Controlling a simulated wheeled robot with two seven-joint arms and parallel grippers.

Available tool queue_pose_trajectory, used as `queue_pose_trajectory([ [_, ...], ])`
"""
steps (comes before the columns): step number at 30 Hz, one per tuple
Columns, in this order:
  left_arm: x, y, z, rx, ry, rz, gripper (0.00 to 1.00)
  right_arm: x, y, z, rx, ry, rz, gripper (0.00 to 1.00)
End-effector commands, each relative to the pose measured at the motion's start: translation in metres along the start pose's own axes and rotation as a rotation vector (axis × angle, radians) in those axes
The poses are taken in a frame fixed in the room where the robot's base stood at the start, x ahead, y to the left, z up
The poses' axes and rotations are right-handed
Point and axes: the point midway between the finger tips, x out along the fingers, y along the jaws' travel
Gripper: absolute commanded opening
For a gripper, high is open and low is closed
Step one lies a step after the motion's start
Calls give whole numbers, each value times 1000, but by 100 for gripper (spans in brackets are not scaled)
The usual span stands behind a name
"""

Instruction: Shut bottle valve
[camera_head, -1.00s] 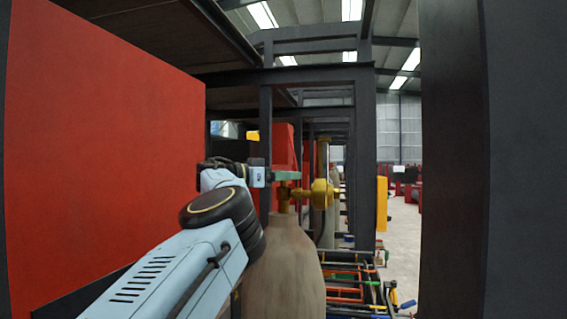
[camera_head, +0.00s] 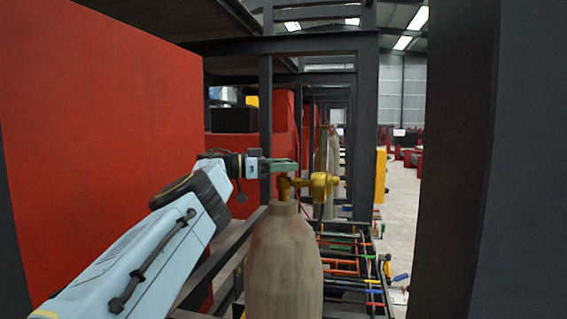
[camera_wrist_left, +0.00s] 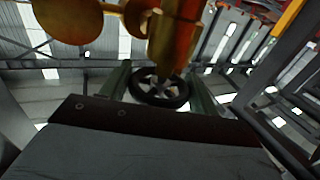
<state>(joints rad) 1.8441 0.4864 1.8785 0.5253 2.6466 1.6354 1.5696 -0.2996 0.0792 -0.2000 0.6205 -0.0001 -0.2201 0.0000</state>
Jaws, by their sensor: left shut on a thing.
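The gas bottle (camera_head: 283,265), greyish brown, stands upright in the middle of the head view. A brass valve (camera_head: 317,184) sits on its neck and sticks out to the right. My left gripper (camera_head: 284,165) reaches in from the left at the top of the valve, its greenish fingers level. In the left wrist view, the dark spoked valve handwheel (camera_wrist_left: 158,90) is between the two fingers, which are shut on it. The brass valve body (camera_wrist_left: 172,40) is just above it in that picture. The handwheel is hard to make out in the head view. My right gripper is not in view.
A large red panel (camera_head: 105,150) fills the left side. A dark post (camera_head: 455,160) stands close on the right. Behind the bottle are a dark steel frame (camera_head: 366,140) and a rack of coloured bars (camera_head: 345,262). Open floor shows at the back right.

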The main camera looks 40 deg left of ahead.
Motion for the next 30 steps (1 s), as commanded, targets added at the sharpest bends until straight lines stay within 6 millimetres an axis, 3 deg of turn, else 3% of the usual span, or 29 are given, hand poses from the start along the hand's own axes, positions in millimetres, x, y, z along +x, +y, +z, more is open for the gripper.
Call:
queue_pose_trajectory([
  [6, 1, 0, 2, -1, -3, 2, 38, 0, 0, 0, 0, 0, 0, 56],
  [7, 1, 0, 2, -1, -3, 2, 62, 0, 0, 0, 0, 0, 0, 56],
  [12, 1, 0, 2, -1, -3, 2, 82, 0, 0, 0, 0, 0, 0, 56],
  [23, -6, 0, 1, -1, -1, -1, 82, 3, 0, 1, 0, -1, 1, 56],
  [30, -50, -1, 2, -1, 2, -5, 82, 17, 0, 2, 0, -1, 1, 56],
])
